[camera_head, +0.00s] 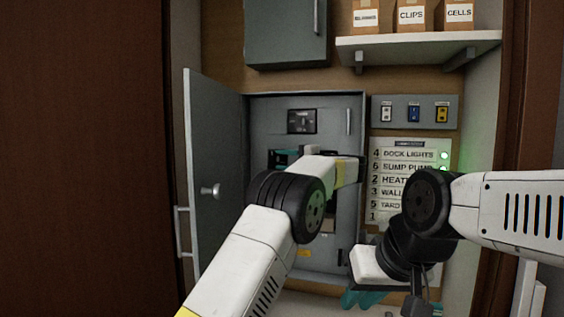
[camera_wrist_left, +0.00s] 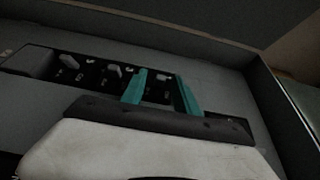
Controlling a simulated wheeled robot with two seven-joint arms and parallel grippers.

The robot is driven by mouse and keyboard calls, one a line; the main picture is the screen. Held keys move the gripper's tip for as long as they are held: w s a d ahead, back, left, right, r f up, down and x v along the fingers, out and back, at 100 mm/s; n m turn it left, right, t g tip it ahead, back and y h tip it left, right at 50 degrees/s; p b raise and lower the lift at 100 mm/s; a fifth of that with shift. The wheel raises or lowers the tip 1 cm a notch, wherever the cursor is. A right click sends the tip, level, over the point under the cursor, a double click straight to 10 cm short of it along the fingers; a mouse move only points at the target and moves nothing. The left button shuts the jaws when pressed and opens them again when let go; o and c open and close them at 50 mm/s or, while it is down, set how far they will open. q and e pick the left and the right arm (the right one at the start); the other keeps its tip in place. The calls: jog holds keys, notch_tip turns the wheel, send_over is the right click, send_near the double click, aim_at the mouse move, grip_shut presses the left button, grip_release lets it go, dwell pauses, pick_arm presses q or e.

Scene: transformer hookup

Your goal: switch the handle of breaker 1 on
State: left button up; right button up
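The open grey breaker panel (camera_head: 262,117) stands in the middle of the head view. My left gripper (camera_head: 284,158) reaches into it, and my arm hides most of the breakers. In the left wrist view, the black breaker strip (camera_wrist_left: 40,62) carries several small light handles, such as one handle (camera_wrist_left: 111,71). The teal fingers of my left gripper (camera_wrist_left: 162,92) are apart, over the right part of this strip. I see nothing clearly held between them. The breaker numbers are too small to read, so I cannot tell which is breaker 1. My right gripper (camera_head: 366,298) hangs low, below the label board.
The panel door (camera_head: 215,150) is swung open at the left. A label board (camera_head: 405,147) with green lights (camera_head: 444,156) is right of the panel, partly behind my right arm. A switch box (camera_head: 414,112) and a shelf with boxes (camera_head: 420,46) are above.

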pick_arm(q)
jog(key=shift+d, duration=0.1)
jog(key=v, duration=0.7)
jog(key=shift+s+d, duration=0.2)
jog(key=shift+s, duration=0.05)
jog(key=shift+s, duration=0.1)
